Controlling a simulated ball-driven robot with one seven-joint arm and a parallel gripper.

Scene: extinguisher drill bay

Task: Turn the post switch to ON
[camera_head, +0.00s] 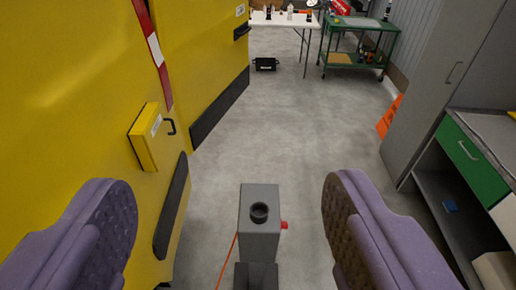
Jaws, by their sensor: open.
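A grey upright box-shaped post (260,232) with a round black knob (259,212) on its top face shows at the lower middle. It looks like the post switch, but I see no ON or OFF marking and cannot tell its setting. A small red part (284,225) sticks out from its right side, and an orange line runs down at its left. My gripper (228,225) is open, with purple padded fingers left and right of the post in the picture. Nothing is held between them. I cannot tell how far the fingers are from the post in depth.
Yellow panels (205,50) with a small yellow box (144,138) and its dark hook handle stand close at left. A grey cabinet (435,90) and a bench with a green drawer (470,160) stand at right. A green cart (358,50) is behind. The grey floor between is clear.

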